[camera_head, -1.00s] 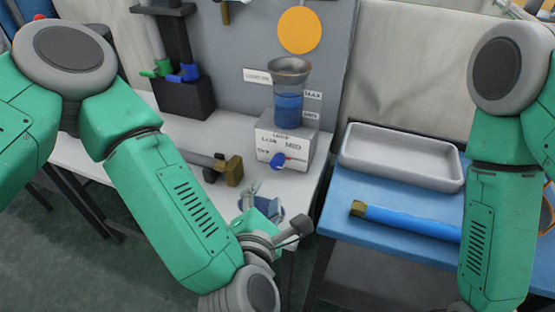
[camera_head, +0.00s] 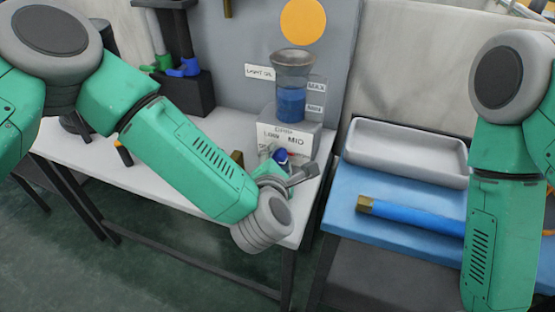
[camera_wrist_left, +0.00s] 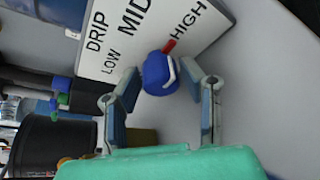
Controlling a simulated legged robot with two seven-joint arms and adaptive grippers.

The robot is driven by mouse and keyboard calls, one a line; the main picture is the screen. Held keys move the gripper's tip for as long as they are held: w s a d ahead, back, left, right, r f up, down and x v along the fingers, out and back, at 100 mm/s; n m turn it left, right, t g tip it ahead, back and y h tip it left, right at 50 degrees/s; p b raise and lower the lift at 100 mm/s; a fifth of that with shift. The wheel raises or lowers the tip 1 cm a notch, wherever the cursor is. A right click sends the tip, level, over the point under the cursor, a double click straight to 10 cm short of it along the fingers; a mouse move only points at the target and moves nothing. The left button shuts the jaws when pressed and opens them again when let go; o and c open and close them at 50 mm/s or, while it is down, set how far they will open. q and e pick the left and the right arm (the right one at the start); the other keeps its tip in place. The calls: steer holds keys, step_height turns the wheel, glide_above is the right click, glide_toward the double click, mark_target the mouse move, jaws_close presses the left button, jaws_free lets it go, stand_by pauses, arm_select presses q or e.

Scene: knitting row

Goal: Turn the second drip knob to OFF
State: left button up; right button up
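The blue drip knob (camera_head: 281,155) sits on the front of the white block (camera_head: 301,139) below the oil cup. In the left wrist view the knob (camera_wrist_left: 155,76) has a red pointer (camera_wrist_left: 169,47) towards HIGH on the label plate (camera_wrist_left: 112,62), which reads DRIP, LOW, MID, HIGH. No OFF mark is readable now. My left gripper (camera_head: 279,168) is at the knob. In the left wrist view its open fingers (camera_wrist_left: 163,84) are on either side of the knob, with gaps still showing. My right gripper is out of view.
The oil cup (camera_head: 291,103) with blue liquid stands above the block. A black stand (camera_head: 186,92) with green and blue parts is at left. A grey tray (camera_head: 405,153) and blue tube (camera_head: 413,214) lie on the blue table at right.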

arm_select(q)
steer(key=shift+d, duration=0.35)
jaws_close()
